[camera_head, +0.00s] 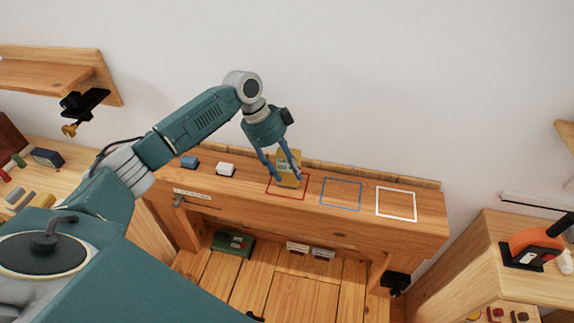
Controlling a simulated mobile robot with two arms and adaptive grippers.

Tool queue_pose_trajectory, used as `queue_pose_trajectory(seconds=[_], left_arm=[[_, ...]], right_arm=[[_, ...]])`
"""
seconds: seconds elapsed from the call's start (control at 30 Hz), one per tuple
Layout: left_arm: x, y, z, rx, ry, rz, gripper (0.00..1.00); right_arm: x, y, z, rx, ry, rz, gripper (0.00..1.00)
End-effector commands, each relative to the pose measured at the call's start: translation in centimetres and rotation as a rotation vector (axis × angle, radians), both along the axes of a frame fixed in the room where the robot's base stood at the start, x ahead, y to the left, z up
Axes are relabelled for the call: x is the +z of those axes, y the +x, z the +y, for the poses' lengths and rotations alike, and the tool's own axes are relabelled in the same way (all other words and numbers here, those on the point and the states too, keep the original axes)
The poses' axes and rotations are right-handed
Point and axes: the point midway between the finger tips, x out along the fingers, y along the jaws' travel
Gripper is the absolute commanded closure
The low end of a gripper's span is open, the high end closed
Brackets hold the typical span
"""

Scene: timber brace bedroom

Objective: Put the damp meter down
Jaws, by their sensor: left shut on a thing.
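The damp meter (288,180) is a small yellow upright device with a pale display. My left gripper (286,174) is shut on it, with its blue fingers on either side. The meter is at the red outlined square (271,190) on the wooden bench (235,203). I cannot tell whether its base touches the wood. The blue outlined square (341,205) and the white outlined square (396,217) to its right are empty. My right gripper does not show.
A green case (233,243) lies below. An orange-handled tool (535,243) stands on the right-hand bench.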

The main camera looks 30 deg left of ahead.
Motion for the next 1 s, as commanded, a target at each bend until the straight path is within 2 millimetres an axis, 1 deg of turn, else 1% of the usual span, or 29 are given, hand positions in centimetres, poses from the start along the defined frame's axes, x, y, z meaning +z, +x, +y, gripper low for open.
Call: queue_pose_trajectory(seconds=[0.27, 0.3, 0.37, 0.4, 0.63, 0.73, 0.77, 0.87, 1.0], left_arm=[[-0.3, 0.0, 0.0, 0.0, -0.001, 0.0, 0.82], [-0.3, 0.0, 0.0, 0.0, 0.0, 0.0, 0.52], [-0.3, 0.0, 0.0, 0.0, 0.0, 0.0, 0.4], [-0.3, 0.0, 0.0, 0.0, 0.0, 0.0, 0.37], [-0.2, 0.0, 0.0, 0.0, 0.0, 0.0, 0.37], [0.2, 0.0, 0.0, 0.0, 0.0, -0.001, 0.37], [0.3, 0.0, 0.2, 0.001, 0.001, -0.002, 0.37], [1.4, 0.0, 0.7, 0.002, 0.001, -0.004, 0.37], [4.0, -0.3, 1.8, 0.002, 0.001, -0.005, 0.37]], right_arm=[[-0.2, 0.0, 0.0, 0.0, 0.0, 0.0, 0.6], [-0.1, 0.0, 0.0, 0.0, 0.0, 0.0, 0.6], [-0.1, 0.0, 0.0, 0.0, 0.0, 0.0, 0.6], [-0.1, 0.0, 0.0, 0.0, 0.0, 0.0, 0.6], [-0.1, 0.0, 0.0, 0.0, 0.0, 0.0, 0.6], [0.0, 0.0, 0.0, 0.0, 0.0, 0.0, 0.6], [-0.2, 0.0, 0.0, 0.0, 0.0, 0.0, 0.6], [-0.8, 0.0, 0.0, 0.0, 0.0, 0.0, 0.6], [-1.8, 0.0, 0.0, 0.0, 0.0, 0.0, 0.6]])
